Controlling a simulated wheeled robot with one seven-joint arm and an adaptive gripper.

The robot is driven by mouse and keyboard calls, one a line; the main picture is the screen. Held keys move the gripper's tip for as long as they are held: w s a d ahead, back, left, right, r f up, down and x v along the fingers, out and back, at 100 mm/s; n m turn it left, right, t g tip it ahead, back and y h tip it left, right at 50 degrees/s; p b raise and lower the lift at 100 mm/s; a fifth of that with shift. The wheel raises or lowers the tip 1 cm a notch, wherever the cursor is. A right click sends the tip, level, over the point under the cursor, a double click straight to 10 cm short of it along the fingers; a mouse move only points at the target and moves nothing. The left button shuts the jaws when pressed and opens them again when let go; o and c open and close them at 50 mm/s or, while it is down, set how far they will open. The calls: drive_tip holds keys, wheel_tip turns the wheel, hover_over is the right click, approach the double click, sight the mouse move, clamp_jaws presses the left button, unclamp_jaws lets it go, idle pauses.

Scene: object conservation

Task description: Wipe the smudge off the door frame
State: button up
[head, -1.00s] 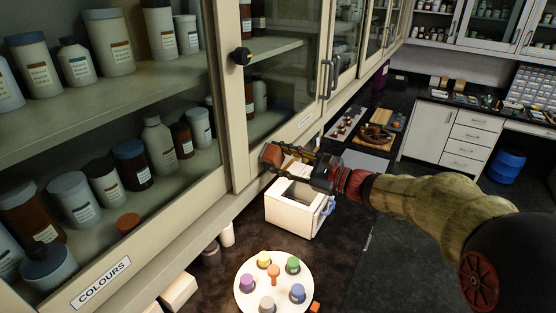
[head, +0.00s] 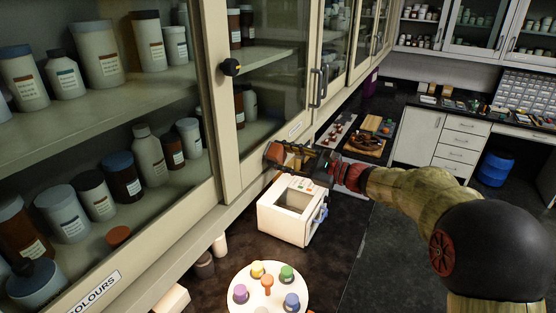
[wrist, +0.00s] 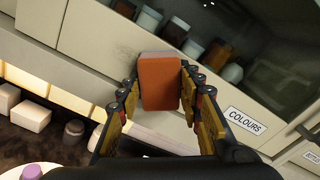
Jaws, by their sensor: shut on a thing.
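My gripper (head: 283,154) is shut on an orange-brown block with a pale back (wrist: 161,82), which also shows in the head view (head: 271,152). In the wrist view the block sits between both fingers, its orange face towards the camera. The cream door frame (wrist: 92,38) lies behind it. A faint grey smudge (wrist: 122,52) shows on the frame just left of the block. In the head view the block is close to the lower frame of the glass doors (head: 238,182); I cannot tell whether it touches.
A white box-shaped device (head: 289,226) stands on the dark counter below my gripper. A round white stand (head: 266,304) with coloured knobs is nearer. A black door knob (head: 231,67) and door handles (head: 318,88) stick out. Bottles fill the shelves behind glass.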

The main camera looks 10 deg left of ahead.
sight(256, 165)
drive_tip(key=shift+w+d, duration=0.1)
drive_tip(key=shift+w, duration=0.1)
drive_tip(key=shift+s+b, duration=0.15)
drive_tip(key=shift+b, duration=0.2)
drive_tip(key=shift+s+a+b, duration=0.45)
drive_tip(key=shift+s+b, duration=0.15)
drive_tip(key=shift+s, duration=0.6)
drive_tip(key=shift+s+a+b, duration=0.4)
drive_tip(key=shift+s+b, duration=0.2)
drive_tip(key=shift+s, duration=0.55)
drive_tip(key=shift+s+a+b, duration=0.45)
drive_tip(key=shift+s+b, duration=0.15)
drive_tip(key=shift+s, duration=0.6)
drive_tip(key=shift+d, duration=0.1)
drive_tip(key=shift+d, duration=0.3)
drive_tip(key=shift+b+v, duration=0.35)
drive_tip(key=shift+v, duration=2.3)
drive_tip(key=shift+s, duration=0.1)
